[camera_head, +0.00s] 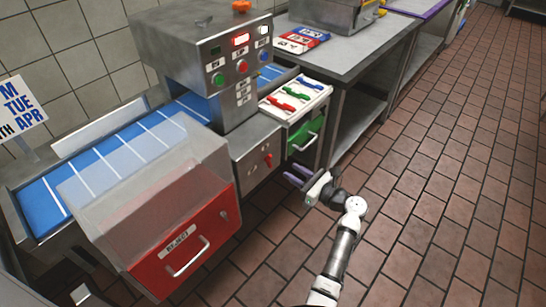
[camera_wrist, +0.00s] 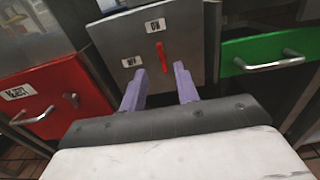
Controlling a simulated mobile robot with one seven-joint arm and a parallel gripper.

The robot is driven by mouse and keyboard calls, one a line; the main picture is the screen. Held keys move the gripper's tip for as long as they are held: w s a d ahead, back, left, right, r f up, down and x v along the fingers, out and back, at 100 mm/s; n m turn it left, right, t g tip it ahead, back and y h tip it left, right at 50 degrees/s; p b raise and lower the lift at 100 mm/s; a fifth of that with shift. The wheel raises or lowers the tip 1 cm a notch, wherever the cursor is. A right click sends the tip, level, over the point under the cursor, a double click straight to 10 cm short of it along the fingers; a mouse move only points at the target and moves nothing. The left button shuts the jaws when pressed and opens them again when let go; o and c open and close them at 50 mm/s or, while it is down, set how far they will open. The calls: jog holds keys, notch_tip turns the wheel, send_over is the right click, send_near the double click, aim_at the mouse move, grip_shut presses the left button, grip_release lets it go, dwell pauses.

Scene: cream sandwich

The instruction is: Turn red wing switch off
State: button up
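The red wing switch (camera_wrist: 162,57) is on a grey metal panel (camera_wrist: 120,43) in the wrist view, standing nearly upright. An "ON" label is above it and an "OFF" label is at its lower left. In the head view the red switch (camera_head: 267,159) shows small on the machine's front, between the red drawer and the green drawer. My gripper (camera_wrist: 158,85) has two purple fingers, apart, with nothing between them. The fingertips point at the panel just below the switch and look short of it. In the head view my gripper (camera_head: 296,176) is in front of the green drawer side.
A red "REJECT" drawer (camera_head: 185,238) with a metal handle is left of the switch. A green drawer (camera_head: 305,136) with a protruding handle is to its right. A blue conveyor (camera_head: 110,160) runs behind. The tiled floor (camera_head: 440,200) at right is clear.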

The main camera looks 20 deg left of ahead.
aim_at(269, 161)
jog(key=p+x, duration=0.1)
jog(key=x, duration=0.7)
jog(key=shift+a, duration=0.4)
jog(key=shift+w, duration=0.15)
grip_shut()
